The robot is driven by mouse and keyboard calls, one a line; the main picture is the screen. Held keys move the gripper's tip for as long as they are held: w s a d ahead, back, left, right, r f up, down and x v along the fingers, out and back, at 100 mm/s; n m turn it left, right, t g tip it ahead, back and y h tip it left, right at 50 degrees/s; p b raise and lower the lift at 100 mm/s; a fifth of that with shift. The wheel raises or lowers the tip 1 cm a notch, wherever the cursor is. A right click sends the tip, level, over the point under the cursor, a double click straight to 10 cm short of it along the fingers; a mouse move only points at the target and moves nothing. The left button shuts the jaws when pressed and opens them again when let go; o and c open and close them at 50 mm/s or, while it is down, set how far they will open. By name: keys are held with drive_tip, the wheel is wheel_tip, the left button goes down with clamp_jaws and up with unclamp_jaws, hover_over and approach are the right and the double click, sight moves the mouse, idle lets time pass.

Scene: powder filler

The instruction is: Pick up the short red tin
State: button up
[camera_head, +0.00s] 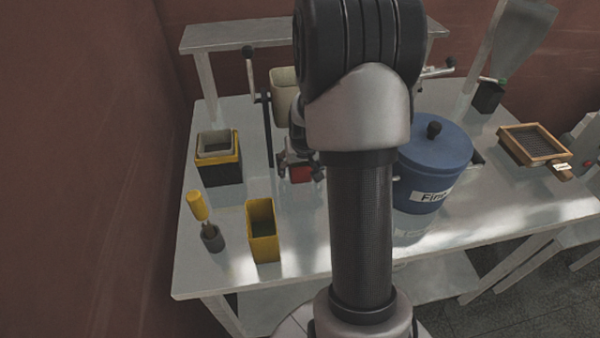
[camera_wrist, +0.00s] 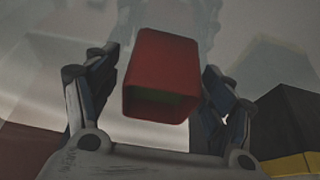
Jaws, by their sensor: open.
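The short red tin (camera_wrist: 165,65) is in the middle of the wrist view, between the two fingers of my gripper (camera_wrist: 150,95). It is a squarish red container with an open end showing a dark greenish inside. Gaps show between the tin and both fingers, so the gripper is open around it without touching. In the head view the red tin (camera_head: 300,174) is a small red patch at my gripper (camera_head: 300,170), mostly hidden by the gripper and arm.
On the left stand a dark box with a yellow rim (camera_head: 220,170), a yellow tin (camera_head: 262,230) and a yellow-handled tool (camera_head: 198,208). A blue lidded pot (camera_head: 435,160) is right of my arm. A wooden-framed sieve (camera_head: 535,143) lies farther right. A shelf (camera_head: 240,36) stands behind.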

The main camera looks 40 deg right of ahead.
drive_tip(key=shift+f, duration=0.1)
drive_tip(key=c, duration=1.3)
drive_tip(key=shift+w, duration=0.1)
drive_tip(key=shift+c, duration=0.2)
